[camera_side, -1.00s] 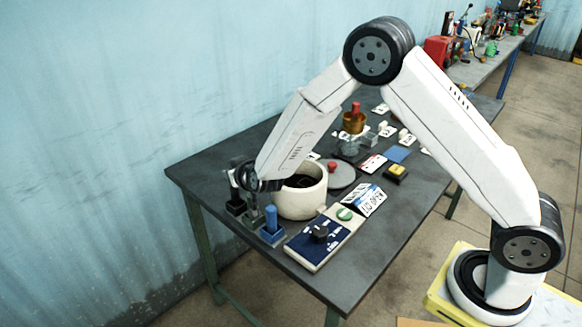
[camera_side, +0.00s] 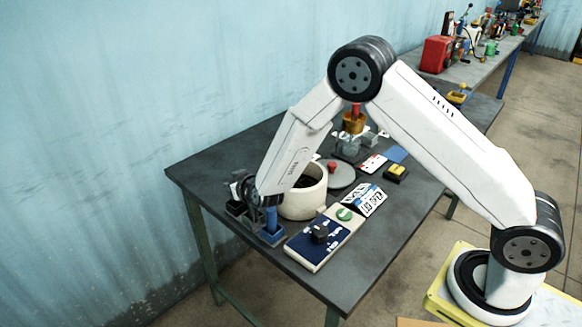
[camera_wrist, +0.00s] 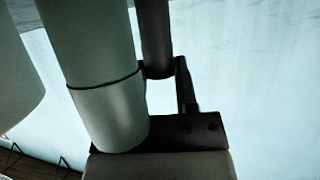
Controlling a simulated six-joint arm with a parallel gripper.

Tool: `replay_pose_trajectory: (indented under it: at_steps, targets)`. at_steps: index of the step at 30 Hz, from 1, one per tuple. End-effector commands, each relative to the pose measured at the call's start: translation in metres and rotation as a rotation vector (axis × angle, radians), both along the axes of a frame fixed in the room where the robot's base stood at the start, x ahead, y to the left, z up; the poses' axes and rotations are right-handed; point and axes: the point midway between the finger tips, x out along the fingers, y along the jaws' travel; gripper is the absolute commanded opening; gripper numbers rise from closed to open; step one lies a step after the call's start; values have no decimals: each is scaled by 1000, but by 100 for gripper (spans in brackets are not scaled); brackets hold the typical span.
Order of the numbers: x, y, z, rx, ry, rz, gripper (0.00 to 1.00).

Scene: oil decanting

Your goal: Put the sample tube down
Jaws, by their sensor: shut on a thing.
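My gripper (camera_side: 242,188) is low over the row of small holders at the table's left front corner. It is shut on the sample tube, which my wrist mostly hides in the side view. In the wrist view a large pale grey-green cylinder with a dark ring (camera_wrist: 95,70) and a thinner dark cylinder (camera_wrist: 155,40) stand close by the gripper's dark finger (camera_wrist: 186,85). I cannot tell which of them is the held tube, or whether its bottom touches a holder. A blue tube (camera_side: 271,216) stands upright in a blue holder (camera_side: 272,236), right beside my gripper.
A cream pot (camera_side: 305,200) stands just right of my wrist. A blue and white control panel (camera_side: 318,240) with a black knob and green button lies in front. A sign (camera_side: 370,200), a yellow-topped box (camera_side: 396,172) and a brass-coloured vessel (camera_side: 354,124) are farther back. The wall is close on the left.

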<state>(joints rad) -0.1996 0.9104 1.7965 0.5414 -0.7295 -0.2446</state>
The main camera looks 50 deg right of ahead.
Motion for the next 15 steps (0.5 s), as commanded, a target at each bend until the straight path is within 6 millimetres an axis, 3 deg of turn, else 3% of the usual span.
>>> replay_pose_trajectory:
  at_steps: [1,3,4,15]
  targets:
    - [0,0,0,0,0,0,46]
    - [0,0,0,0,0,0,68]
    - [0,0,0,0,0,0,72]
    - [0,0,1,0,-1,0,72]
